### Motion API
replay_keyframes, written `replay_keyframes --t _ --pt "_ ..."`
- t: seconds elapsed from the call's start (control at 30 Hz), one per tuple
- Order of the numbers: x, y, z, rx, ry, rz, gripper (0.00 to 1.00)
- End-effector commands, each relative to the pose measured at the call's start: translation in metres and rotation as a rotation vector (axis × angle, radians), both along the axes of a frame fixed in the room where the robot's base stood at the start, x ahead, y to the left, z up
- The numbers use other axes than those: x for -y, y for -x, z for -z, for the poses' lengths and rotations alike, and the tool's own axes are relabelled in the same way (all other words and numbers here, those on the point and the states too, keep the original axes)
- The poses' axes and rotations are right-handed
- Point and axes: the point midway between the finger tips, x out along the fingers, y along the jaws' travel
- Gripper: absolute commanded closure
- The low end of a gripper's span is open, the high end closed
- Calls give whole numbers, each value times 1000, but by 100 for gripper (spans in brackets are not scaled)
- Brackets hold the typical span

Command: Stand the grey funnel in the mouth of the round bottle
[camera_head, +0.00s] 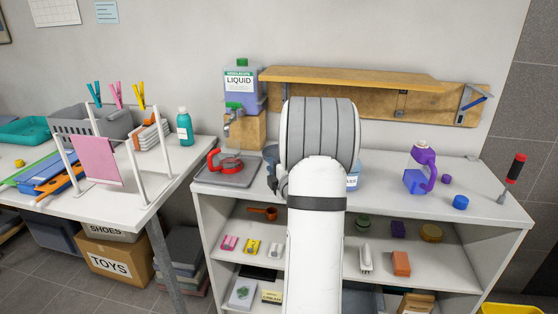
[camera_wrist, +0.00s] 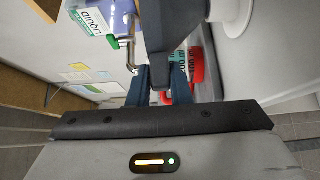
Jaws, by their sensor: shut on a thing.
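In the wrist view, my gripper (camera_wrist: 161,72) is shut on a dark grey tapered piece, which looks like the grey funnel (camera_wrist: 174,28). Its upper part runs out of the frame, so its full shape does not show. A container with a blue-lettered label (camera_head: 352,178) stands on the bench just right of my arm. The arm covers most of it, so I cannot tell whether it is the round bottle. The bottle's mouth is not clearly visible.
A clear jug with red handle (camera_head: 229,160) stands on a grey tray (camera_head: 240,178), left of my arm. Behind it a tapped liquid container (camera_head: 241,88) sits on a wooden block (camera_head: 246,131).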

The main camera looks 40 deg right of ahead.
Motion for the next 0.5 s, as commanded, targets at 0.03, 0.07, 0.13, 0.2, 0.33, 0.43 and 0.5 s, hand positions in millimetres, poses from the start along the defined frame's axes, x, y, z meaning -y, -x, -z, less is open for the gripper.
replay_keyframes --t 0.03,0.07,0.13,0.2,0.33,0.43,0.5 --pt "0 0 1 -2 -1 0 92" --pt "0 0 1 -2 -1 0 94" --pt "0 0 1 -3 -2 0 100" --pt "0 0 1 -3 -2 0 100" --pt "-1 0 2 -4 -2 0 100" --pt "-1 0 0 -4 -2 0 100" --pt "-1 0 -6 -2 -1 -1 100"
